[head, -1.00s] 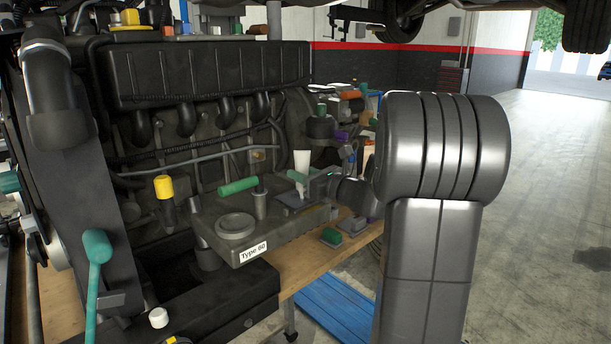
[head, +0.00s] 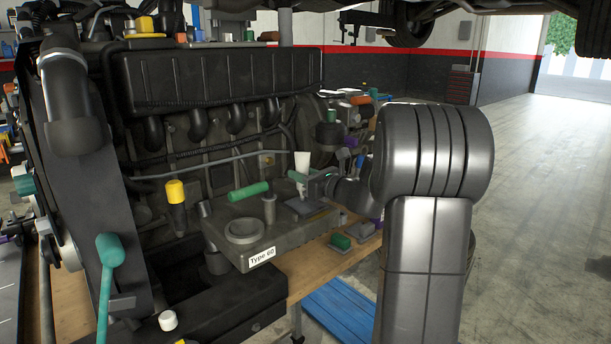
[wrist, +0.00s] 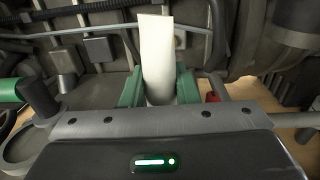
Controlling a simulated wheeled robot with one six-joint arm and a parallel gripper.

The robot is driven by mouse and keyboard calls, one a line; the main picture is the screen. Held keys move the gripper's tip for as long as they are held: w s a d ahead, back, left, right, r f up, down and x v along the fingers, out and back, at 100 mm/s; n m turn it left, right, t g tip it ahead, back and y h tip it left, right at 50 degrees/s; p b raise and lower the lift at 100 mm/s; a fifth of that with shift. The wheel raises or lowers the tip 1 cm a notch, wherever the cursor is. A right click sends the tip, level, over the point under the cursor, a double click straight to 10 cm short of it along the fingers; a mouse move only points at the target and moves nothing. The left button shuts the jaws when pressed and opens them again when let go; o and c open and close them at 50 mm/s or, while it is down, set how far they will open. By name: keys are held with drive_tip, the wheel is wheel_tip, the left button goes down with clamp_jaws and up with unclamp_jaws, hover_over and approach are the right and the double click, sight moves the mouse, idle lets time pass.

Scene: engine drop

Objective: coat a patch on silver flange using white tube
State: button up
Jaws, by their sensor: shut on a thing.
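My gripper (head: 297,184) has green fingers and is shut on the white tube (head: 302,163). The tube stands nearly upright between the fingers, wide flat end up. In the wrist view the tube (wrist: 157,60) rises between the green fingers (wrist: 158,90); its lower end is hidden. The gripper is at the right part of the grey block labelled Type 60 (head: 285,247), over or beside a dark flat plate (head: 305,208). A round grey ring (head: 243,231) lies on the block's left part, apart from the gripper. I cannot tell which part is the silver flange.
A green-handled tool (head: 249,191) and a short grey post (head: 269,208) stand left of the gripper. The dark engine (head: 215,75) rises behind. A green block (head: 340,241) lies on the wooden bench (head: 318,270). The floor at right is open.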

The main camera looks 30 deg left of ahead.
drive_tip(key=shift+w+x, duration=0.2)
drive_tip(key=shift+x, duration=0.85)
drive_tip(key=shift+w+a+p, duration=0.3)
drive_tip(key=shift+w+a, duration=0.1)
drive_tip(key=shift+a, duration=0.2)
drive_tip(key=shift+d, duration=0.1)
drive_tip(key=shift+b+v, duration=0.45)
drive_tip(key=shift+v, duration=0.9)
drive_tip(key=shift+s+v, duration=0.25)
drive_tip(key=shift+v, duration=1.55)
drive_tip(key=shift+b+v, duration=0.4)
drive_tip(key=shift+v, duration=1.8)
drive_tip(key=shift+s+f, duration=0.15)
